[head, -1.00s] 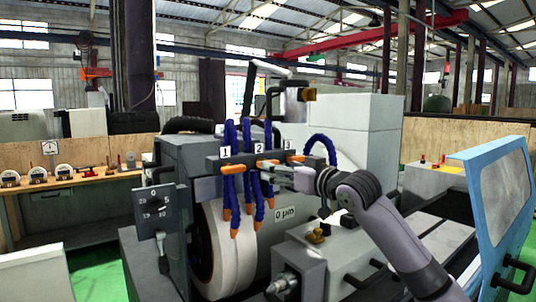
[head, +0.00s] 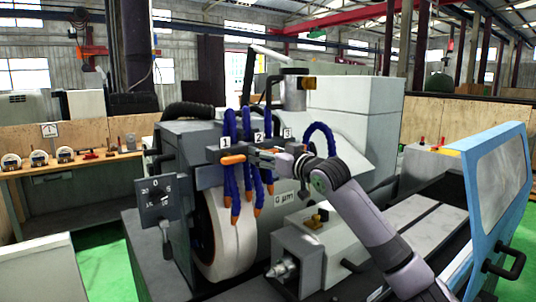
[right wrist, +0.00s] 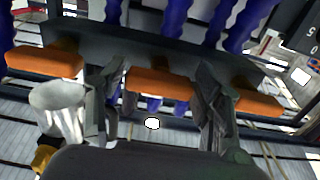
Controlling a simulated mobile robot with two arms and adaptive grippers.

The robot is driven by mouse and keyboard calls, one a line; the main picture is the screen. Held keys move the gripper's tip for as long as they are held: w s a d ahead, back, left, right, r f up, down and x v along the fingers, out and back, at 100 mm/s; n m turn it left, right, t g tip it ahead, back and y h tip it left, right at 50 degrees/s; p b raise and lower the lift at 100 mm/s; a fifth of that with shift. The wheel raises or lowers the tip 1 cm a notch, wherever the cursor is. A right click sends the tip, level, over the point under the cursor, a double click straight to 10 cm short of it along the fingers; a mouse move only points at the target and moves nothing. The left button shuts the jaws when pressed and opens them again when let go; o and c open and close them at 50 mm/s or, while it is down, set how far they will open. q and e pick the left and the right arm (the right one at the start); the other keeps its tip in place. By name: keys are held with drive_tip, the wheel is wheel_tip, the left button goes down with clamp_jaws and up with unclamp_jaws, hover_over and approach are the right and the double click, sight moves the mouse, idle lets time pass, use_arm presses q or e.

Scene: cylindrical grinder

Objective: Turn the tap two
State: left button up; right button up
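The grey tap bar on the grinder carries number plates 1, 2 and 3, with blue hoses below it. My right gripper (head: 256,158) is at the bar, in front of plate 2 (head: 259,136). In the right wrist view, the middle orange tap handle (right wrist: 160,83) lies crosswise between the two fingers of the right gripper (right wrist: 155,95). The fingers stand apart, one near each end of the handle; I cannot tell whether they touch it. Tap one's orange handle (head: 232,160) shows left of the gripper in the head view. My left gripper is not in view.
The blue hoses (head: 232,180) with orange nozzles hang close around the gripper over the grinding wheel (head: 228,235). A dial box (head: 157,203) stands to the left. A blue-framed guard (head: 497,190) stands at the right. Gauges lie on a wooden bench at the far left.

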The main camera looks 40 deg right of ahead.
drive_tip(key=c, duration=0.8)
drive_tip(key=n+p, duration=0.2)
drive_tip(key=n, duration=0.3)
drive_tip(key=shift+n, duration=0.4)
drive_tip(key=n+p, duration=0.2)
drive_tip(key=n, duration=0.4)
drive_tip(key=shift+r+p, duration=0.1)
drive_tip(key=shift+p, duration=0.3)
drive_tip(key=n+p, duration=0.1)
drive_tip(key=n, duration=0.3)
drive_tip(key=shift+p, duration=0.4)
drive_tip(key=shift+n+p, duration=0.35)
drive_tip(key=shift+n, duration=0.65)
drive_tip(key=shift+f, duration=0.2)
